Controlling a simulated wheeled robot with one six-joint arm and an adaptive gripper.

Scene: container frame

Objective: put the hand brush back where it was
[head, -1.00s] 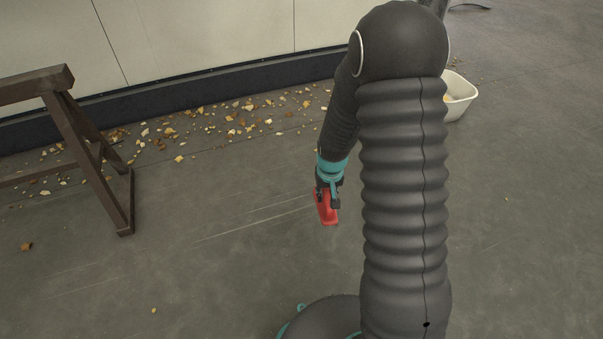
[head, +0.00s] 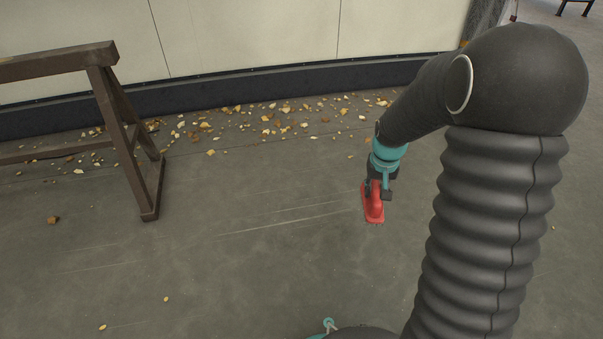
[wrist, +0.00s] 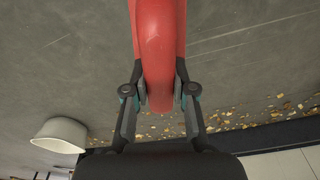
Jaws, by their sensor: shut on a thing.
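The red hand brush (head: 373,205) is held in my gripper (head: 378,186) in the head view, hanging above the floor right of the middle. In the wrist view the brush (wrist: 158,40) runs from the top edge down between the two fingers of my gripper (wrist: 160,95), which press on it from both sides. The far end of the brush is cut off by the wrist picture's top edge. The place where the brush was before cannot be told from these frames.
A brown wooden trestle (head: 130,130) stands at the left. A white tub (wrist: 62,135) shows at the left in the wrist view. The floor (head: 230,270) in front is mostly clear.

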